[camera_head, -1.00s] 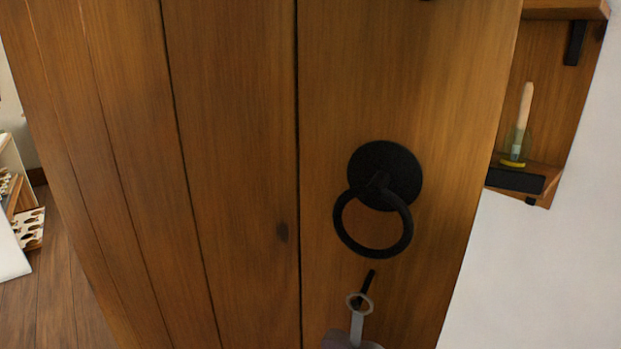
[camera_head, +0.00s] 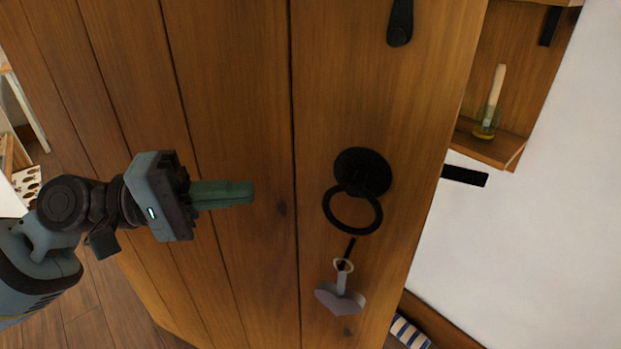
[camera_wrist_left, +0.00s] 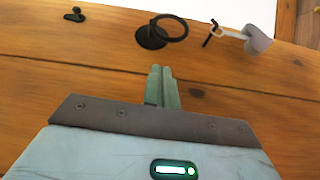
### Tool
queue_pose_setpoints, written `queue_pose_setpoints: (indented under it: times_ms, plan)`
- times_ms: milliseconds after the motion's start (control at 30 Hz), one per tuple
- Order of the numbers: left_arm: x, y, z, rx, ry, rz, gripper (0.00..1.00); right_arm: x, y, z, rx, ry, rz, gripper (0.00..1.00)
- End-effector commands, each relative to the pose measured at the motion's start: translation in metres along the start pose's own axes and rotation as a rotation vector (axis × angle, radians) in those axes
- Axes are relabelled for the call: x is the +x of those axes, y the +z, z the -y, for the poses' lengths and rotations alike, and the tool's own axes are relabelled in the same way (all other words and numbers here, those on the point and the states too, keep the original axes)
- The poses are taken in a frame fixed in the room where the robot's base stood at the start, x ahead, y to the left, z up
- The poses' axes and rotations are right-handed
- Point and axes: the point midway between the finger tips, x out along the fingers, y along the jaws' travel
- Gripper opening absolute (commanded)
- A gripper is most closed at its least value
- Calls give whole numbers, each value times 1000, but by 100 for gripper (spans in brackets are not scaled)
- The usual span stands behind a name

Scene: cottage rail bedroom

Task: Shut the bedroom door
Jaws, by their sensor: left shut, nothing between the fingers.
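The bedroom door (camera_head: 235,110) is a tall plank door in brown wood that fills the middle of the head view. It stands open, its right edge apart from the white wall. A black ring handle (camera_head: 353,208) hangs from a round plate on it, and also shows in the left wrist view (camera_wrist_left: 170,27). Below it hangs a key with a grey heart tag (camera_head: 341,297). My left gripper (camera_head: 252,192) is shut and empty, in front of the planks left of the ring. I cannot tell whether its fingertips touch the wood. My right gripper is out of view.
A wooden wall shelf (camera_head: 490,143) with a candle in a glass holder (camera_head: 491,105) is at the upper right. A black bar (camera_head: 465,176) shows beside the door edge. A striped blue and white item (camera_head: 409,331) lies low behind the door. Wooden floor shows at lower left.

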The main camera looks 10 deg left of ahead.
Motion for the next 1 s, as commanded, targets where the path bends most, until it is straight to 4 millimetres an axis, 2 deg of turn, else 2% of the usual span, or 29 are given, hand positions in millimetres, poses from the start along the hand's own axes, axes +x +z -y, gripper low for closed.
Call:
queue_pose_setpoints:
  times_ms: [267,700,1000]
  plan:
    - [9,0,0,-1,1,0,0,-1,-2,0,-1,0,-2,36]
    - [74,0,-2,4,2,1,0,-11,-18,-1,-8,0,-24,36]
    - [99,0,1,1,0,-1,0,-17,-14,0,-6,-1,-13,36]
